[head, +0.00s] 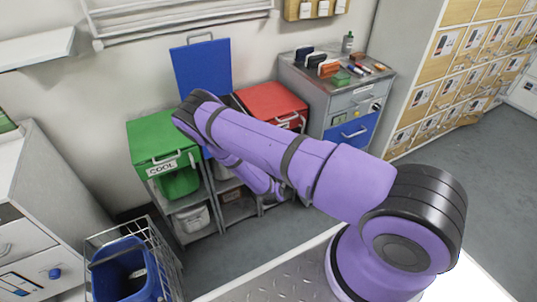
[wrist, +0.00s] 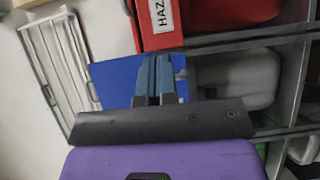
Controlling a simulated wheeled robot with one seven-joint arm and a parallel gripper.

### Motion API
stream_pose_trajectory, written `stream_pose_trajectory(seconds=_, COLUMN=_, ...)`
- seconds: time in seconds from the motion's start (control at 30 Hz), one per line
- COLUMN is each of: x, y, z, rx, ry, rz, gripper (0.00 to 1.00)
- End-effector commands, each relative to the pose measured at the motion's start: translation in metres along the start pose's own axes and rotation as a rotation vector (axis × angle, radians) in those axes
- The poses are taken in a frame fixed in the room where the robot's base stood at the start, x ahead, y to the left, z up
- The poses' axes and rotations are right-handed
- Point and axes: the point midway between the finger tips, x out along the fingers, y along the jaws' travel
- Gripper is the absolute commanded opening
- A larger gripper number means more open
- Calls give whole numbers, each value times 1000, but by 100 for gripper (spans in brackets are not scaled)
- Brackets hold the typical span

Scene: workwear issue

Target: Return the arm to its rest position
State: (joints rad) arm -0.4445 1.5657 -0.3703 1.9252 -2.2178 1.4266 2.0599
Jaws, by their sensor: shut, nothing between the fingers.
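My purple arm reaches left across the head view, bends at its elbow and folds back down in front of the bin stand. My gripper (wrist: 155,78) shows in the wrist view with its two blue-grey fingers together and nothing between them. Behind the fingers is a blue panel (wrist: 110,85). In the head view the arm's end is mostly hidden behind the upper arm, so the fingers cannot be made out there.
The stand has a green lid (head: 155,132), a raised blue lid (head: 203,68) and a red lid (head: 268,101). A grey cabinet (head: 350,100) with tools stands right of it. A wire cart (head: 168,262) holding a blue bin (head: 125,270) is at lower left. Floor at right is clear.

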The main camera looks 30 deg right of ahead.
Motion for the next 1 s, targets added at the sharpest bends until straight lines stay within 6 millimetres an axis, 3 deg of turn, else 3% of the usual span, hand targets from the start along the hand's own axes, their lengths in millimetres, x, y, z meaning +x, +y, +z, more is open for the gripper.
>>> stream_pose_trajectory(seconds=0.23, x=-17, y=0, z=17, rx=-1, ry=-1, rz=-1, gripper=0)
stream_pose_trajectory(seconds=0.47, x=-18, y=2, z=18, rx=1, ry=-5, rz=2, gripper=0)
stream_pose_trajectory(seconds=0.57, x=-14, y=15, z=16, rx=4, ry=-36, rz=16, gripper=0)
stream_pose_trajectory(seconds=0.67, x=-7, y=42, z=15, rx=5, ry=-106, rz=44, gripper=0)
stream_pose_trajectory(seconds=1.0, x=5, y=165, z=26, rx=24, ry=-464, rz=85, gripper=0)
